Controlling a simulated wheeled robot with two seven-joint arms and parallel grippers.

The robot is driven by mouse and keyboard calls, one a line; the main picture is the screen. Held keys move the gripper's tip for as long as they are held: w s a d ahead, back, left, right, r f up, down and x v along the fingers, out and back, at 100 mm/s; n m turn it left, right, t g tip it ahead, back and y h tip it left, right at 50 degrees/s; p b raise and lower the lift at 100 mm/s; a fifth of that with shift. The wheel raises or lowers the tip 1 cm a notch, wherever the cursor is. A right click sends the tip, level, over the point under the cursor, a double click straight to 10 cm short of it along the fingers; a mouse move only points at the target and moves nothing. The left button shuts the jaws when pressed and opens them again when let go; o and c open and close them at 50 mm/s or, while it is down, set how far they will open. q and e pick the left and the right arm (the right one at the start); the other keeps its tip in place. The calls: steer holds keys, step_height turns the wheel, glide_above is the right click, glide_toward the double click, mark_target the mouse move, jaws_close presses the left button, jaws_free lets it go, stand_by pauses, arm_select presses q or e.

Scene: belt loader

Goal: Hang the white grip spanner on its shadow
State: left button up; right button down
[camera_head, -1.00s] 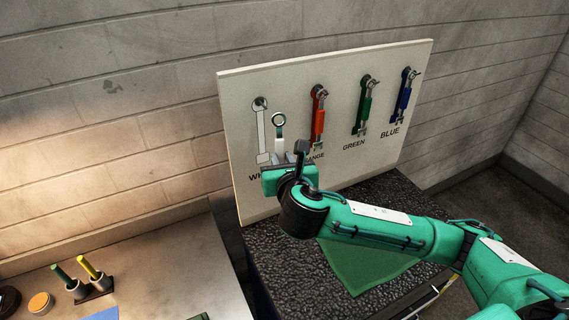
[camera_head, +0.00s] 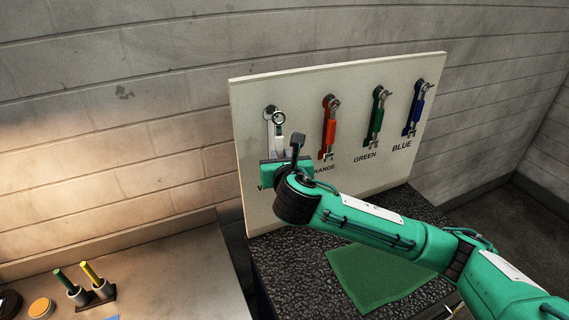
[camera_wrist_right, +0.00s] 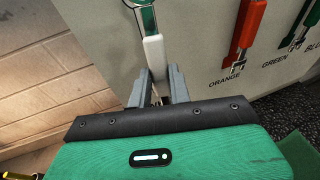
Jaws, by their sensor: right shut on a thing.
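The white grip spanner (camera_head: 278,133) is upright in my right gripper (camera_head: 285,158), ring end up, in front of the white shadow at the left of the tool board (camera_head: 300,192). It overlaps the shadow and its peg (camera_head: 268,109) in the head view; whether the ring is around the peg I cannot tell. In the right wrist view the spanner's white grip (camera_wrist_right: 155,56) rises from between the two fingers of the right gripper (camera_wrist_right: 157,85), which is shut on it. The spanner's lower end and most of the shadow are hidden. My left gripper is not in view.
Orange (camera_head: 329,128), green (camera_head: 376,117) and blue (camera_head: 417,108) spanners hang to the right on the board. A dark speckled surface with a green cloth (camera_head: 378,275) lies below. A bench (camera_head: 165,270) with pen-like tools in holders stands at the left.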

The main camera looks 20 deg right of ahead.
steer(key=shift+w+b, duration=0.3)
steer(key=shift+w, duration=0.25)
steer(key=shift+w+a, duration=0.1)
steer(key=shift+w, duration=0.15)
steer(key=shift+w+f+p, duration=0.25)
steer(key=shift+w+p, duration=0.1)
steer(key=shift+f+p, duration=0.1)
steer(key=shift+p, duration=0.2)
steer(key=shift+w, duration=0.1)
steer(key=c, duration=1.2)
jaws_free()
